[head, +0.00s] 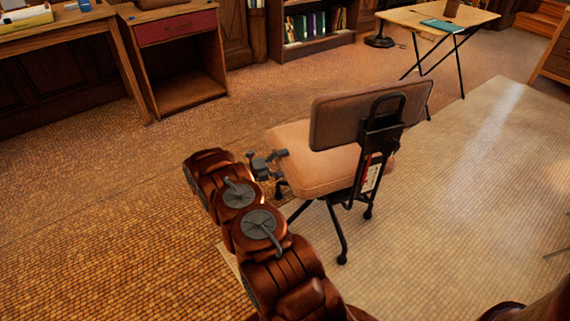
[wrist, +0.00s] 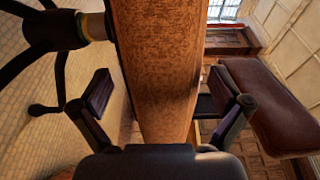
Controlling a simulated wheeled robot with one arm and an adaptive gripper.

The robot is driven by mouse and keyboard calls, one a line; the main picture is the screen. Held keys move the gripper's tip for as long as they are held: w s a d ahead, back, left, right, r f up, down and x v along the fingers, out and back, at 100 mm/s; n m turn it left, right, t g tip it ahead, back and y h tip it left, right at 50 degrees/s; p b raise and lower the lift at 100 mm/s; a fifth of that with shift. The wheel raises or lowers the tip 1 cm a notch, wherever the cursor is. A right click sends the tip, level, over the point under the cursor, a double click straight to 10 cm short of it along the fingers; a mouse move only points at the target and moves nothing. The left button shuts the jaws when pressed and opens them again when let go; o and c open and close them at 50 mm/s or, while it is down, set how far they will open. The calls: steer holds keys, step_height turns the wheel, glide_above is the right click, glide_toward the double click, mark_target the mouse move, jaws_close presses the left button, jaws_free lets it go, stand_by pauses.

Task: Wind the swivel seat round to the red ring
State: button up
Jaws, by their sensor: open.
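The swivel seat (head: 310,160) is a tan cushion on a black wheeled base (head: 340,238), with a brown backrest (head: 350,118) on its right side. In the wrist view the seat edge (wrist: 160,50) runs between the open fingers of my gripper (wrist: 162,90), with gaps seen on both sides. The backrest (wrist: 270,105) is at right there, and the post with a yellowish collar (wrist: 97,26) at upper left. In the head view my gripper (head: 272,164) is at the seat's left edge.
A card with red marks (head: 371,174) hangs behind the backrest. A pale mat (head: 470,190) lies under the chair and to its right. Desks (head: 180,60), a bookcase (head: 318,42) and a folding table (head: 430,22) stand at the back. Floor at left is clear.

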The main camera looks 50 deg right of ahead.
steer(key=c, duration=1.3)
steer(key=shift+a, duration=0.1)
steer(key=shift+c, duration=0.2)
